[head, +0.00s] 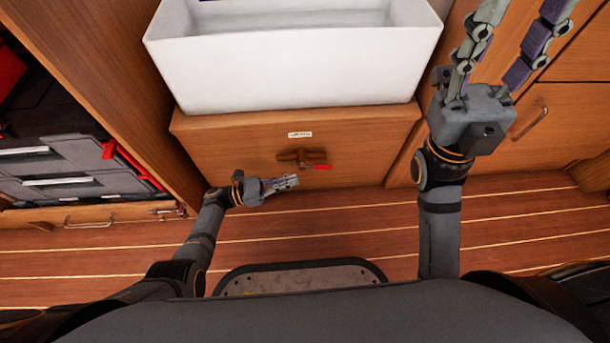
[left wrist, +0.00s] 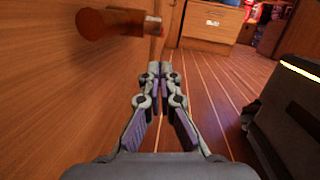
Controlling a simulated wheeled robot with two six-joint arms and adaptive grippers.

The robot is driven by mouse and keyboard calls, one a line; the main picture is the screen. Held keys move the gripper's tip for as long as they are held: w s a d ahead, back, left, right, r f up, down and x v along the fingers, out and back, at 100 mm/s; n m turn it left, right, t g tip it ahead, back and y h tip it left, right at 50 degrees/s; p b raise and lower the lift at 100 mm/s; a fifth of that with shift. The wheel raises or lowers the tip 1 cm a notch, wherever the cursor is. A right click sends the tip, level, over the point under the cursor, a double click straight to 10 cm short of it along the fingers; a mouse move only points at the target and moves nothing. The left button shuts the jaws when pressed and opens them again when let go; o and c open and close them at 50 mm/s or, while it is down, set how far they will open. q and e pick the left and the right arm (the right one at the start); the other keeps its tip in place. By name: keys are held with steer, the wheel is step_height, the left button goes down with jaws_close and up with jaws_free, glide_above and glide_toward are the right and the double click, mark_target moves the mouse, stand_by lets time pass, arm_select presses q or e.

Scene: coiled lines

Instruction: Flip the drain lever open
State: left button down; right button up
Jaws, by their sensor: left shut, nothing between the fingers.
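The drain lever is a short red handle (head: 316,167) on a brown valve body (head: 292,156) on the wooden front below the white basin. The handle points right, roughly level. In the left wrist view the brown body (left wrist: 105,22) sticks out at upper left, with the lever's end (left wrist: 153,25) at its right. My left gripper (head: 295,180) is shut and empty, just below the lever in the head view and apart from it. Its fingertips (left wrist: 160,68) meet in the left wrist view. My right gripper (head: 525,10) is open, raised at upper right, far from the lever.
A white basin (head: 290,70) stands above the wooden front, which has a small label (head: 300,134). Grey cases (head: 70,165) fill a shelf at left. A cabinet handle (head: 530,120) sits behind my right arm. The striped plank floor (head: 330,225) is clear below the lever.

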arm_select(q)
steer(key=shift+v, duration=1.65)
